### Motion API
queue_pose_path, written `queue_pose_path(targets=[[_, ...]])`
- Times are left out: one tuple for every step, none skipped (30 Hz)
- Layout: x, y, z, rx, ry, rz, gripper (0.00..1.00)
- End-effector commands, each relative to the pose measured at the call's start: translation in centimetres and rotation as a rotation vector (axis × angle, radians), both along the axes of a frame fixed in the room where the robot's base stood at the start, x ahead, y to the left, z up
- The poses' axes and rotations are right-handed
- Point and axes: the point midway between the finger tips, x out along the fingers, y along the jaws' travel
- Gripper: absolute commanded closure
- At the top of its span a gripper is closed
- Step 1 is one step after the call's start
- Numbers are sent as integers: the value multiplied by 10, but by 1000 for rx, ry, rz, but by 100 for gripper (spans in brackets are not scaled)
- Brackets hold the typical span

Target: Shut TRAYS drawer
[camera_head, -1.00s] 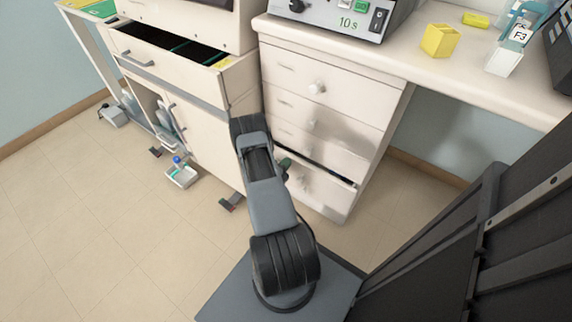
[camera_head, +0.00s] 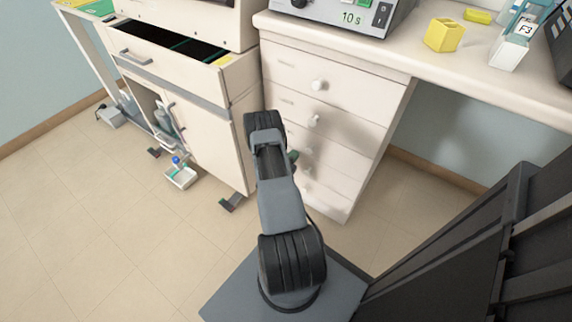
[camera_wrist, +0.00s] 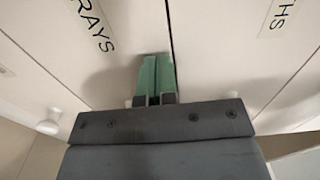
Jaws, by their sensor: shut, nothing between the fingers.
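The TRAYS drawer (camera_wrist: 110,70) is a cream front with a partly cut-off label ending in "RAYS" in the wrist view. My gripper (camera_wrist: 156,60) is shut and empty, its green fingertips at this front near the seam with the neighbouring drawer, whose label ends in "THS" (camera_wrist: 230,45). The fingertips look to be touching the front. In the head view, the drawer stack (camera_head: 340,110) looks flush, with no dark gap. My arm hides part of its lower left side, and the labels cannot be read there.
A cabinet drawer (camera_head: 175,75) at the left stands open, with dark compartments inside. A small tray (camera_head: 181,178) sits by that cabinet near the floor. A yellow holder (camera_head: 443,35) stands on the counter (camera_head: 480,75). The floor at the lower left is clear.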

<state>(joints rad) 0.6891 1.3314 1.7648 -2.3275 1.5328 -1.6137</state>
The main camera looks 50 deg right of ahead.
Motion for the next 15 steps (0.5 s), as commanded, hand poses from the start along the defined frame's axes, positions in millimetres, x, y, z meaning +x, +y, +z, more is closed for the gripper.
queue_pose_path(targets=[[3, -5, 4, -7, -16, -1, 100], [3, -4, 4, -7, -16, -1, 100], [2, 0, 5, -6, -15, -1, 100], [2, 3, 5, -6, -14, -1, 100], [2, 8, 5, -6, -13, 0, 100], [2, 15, 5, -5, -10, 2, 100], [2, 22, 5, -4, -8, 4, 100], [2, 28, 4, -4, -6, 4, 100], [1, 37, 4, -3, -4, 7, 100], [0, 44, 4, -3, -1, 6, 100], [1, 51, 4, -2, -1, 9, 100], [0, 60, 4, -2, -1, 8, 100], [-1, 67, 5, -3, 0, 8, 100], [-1, 73, 5, -4, 0, 8, 100], [-2, 81, 4, -3, -1, 7, 100]])
